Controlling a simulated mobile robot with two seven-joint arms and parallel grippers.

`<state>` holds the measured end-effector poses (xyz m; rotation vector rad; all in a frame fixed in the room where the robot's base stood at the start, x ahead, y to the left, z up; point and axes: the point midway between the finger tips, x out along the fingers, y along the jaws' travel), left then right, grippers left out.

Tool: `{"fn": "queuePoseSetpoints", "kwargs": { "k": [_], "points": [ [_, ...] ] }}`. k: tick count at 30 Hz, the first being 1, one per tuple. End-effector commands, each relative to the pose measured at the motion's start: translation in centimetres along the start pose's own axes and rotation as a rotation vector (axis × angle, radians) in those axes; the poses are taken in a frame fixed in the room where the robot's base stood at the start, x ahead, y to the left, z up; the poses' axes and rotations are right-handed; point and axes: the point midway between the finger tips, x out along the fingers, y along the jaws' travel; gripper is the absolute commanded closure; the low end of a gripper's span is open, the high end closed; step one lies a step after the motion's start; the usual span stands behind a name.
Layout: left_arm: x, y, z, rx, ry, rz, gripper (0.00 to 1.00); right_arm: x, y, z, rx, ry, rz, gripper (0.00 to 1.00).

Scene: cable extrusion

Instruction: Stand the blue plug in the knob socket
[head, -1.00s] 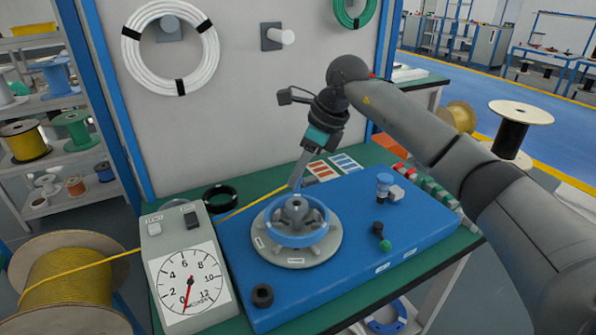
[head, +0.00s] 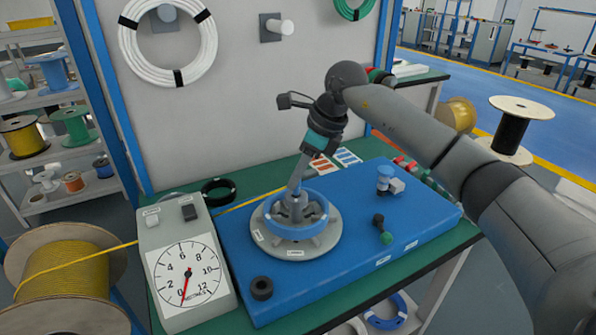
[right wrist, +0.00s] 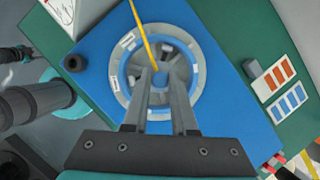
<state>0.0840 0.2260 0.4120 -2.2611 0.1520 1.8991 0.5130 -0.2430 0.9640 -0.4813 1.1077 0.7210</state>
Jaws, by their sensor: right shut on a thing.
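My right gripper (head: 297,188) points down over the middle of a round grey fixture (head: 328,243) with a blue ring (head: 310,228), on a blue board. In the right wrist view the fingers (right wrist: 160,75) are close together, with a small patch of blue between their tips. I take this for the blue plug (right wrist: 160,71); it is mostly hidden. The fixture's grey hub (head: 288,208) is just below the fingertips; I cannot tell whether they touch. Which part is the knob socket is unclear. My left gripper is out of view.
A dial box (head: 170,235) stands left. A yellow cable (head: 122,247) runs from a spool toward the fixture. The board's front right is mostly clear.

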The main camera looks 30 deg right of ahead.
Motion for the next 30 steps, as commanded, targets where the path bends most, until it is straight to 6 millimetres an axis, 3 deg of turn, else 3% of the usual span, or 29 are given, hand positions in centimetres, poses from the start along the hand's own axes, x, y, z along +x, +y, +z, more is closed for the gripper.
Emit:
{"fn": "queuePoseSetpoints", "kwargs": {
  "k": [8, 30],
  "points": [
    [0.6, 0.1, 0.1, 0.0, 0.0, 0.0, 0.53, 1.0, 0.0, -0.5, 0.0, 0.002, 0.0, 1.0],
    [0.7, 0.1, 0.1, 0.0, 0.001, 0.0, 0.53, 1.4, 0.0, -0.6, 0.0, 0.001, 0.0, 1.0]
  ]
}}
